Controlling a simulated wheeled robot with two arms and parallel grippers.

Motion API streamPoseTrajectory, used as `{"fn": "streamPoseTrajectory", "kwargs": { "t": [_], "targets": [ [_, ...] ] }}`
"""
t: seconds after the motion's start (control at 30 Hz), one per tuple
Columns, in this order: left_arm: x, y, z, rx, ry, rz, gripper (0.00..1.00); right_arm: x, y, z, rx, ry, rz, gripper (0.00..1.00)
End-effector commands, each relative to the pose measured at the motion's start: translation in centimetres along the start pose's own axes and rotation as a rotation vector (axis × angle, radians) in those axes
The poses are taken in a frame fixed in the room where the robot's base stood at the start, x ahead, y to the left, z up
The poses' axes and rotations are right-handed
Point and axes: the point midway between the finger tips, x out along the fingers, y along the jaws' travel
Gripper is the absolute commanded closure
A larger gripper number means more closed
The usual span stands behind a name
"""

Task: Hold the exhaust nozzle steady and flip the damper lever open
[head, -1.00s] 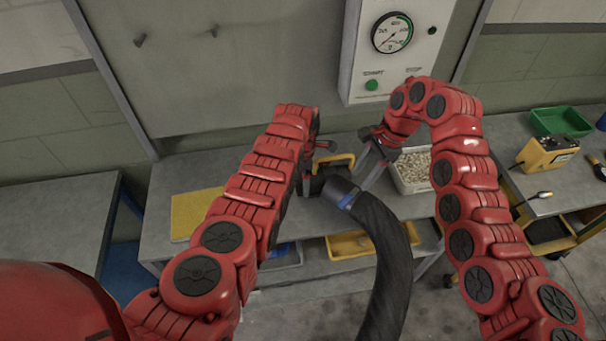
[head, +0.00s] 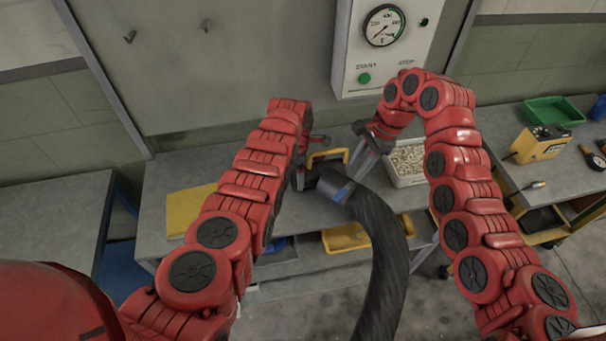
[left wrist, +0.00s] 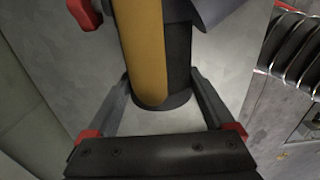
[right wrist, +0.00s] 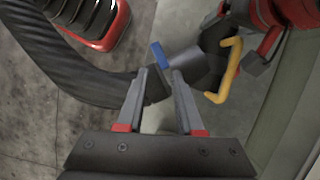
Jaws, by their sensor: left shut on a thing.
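The exhaust nozzle (head: 330,184) is a dark piece with a blue band at the end of a thick black hose (head: 378,260). A yellow handle (head: 328,157) stands on it and also shows in the left wrist view (left wrist: 142,55). My left gripper (left wrist: 165,88) is shut on the nozzle around its dark body; in the head view my left arm largely hides it. A short lever with a reddish tip (head: 320,140), seemingly the damper lever, sticks out beyond the handle. My right gripper (head: 357,165) is partly open near the blue band (right wrist: 160,55), its tips close to the nozzle; contact is unclear.
A grey bench (head: 160,215) holds a yellow sheet (head: 190,208) and a grey bin of small pieces (head: 407,180). A gauge panel (head: 385,60) hangs behind.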

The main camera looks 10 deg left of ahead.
Motion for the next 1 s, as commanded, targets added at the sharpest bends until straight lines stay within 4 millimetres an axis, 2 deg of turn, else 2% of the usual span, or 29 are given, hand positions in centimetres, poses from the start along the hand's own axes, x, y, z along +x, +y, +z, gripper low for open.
{"fn": "streamPoseTrajectory", "kwargs": {
  "t": [0.03, 0.17, 0.33, 0.47, 0.57, 0.67, 0.8, 0.9, 1.0],
  "targets": [
    [0.0, 0.0, 0.0, 0.0, 0.0, 0.001, 1.0, 0.0, -0.3, 0.1, -0.015, -0.011, -0.013, 0.75],
    [0.0, 0.1, 0.0, 0.0, 0.0, 0.001, 1.0, -0.6, -2.1, 0.2, -0.132, -0.069, -0.107, 0.99],
    [0.0, 0.1, 0.0, -0.001, 0.0, 0.001, 1.0, -1.4, -4.8, -0.7, -0.439, -0.108, -0.343, 1.0],
    [0.0, 0.1, 0.0, -0.001, 0.0, 0.002, 1.0, -1.7, -5.3, -2.1, -0.733, -0.014, -0.501, 1.0],
    [0.0, 0.1, 0.0, -0.001, 0.0, 0.002, 1.0, -1.4, -4.6, -2.8, -0.983, 0.113, -0.563, 1.0],
    [0.0, 0.1, 0.0, -0.001, 0.0, 0.002, 1.0, -0.9, -3.5, -2.5, -1.26, 0.264, -0.569, 1.0],
    [-0.1, 0.1, 0.0, -0.001, 0.0, 0.002, 1.0, 0.3, -1.4, -0.9, -1.642, 0.444, -0.496, 1.0],
    [-0.1, 0.1, 0.0, -0.001, 0.0, 0.002, 1.0, 1.2, -0.2, 0.7, -1.868, 0.528, -0.429, 1.0],
    [-0.1, 0.1, 0.0, -0.001, -0.001, 0.002, 1.0, 2.0, 0.7, 1.9, -2.023, 0.573, -0.374, 1.0]
  ]
}}
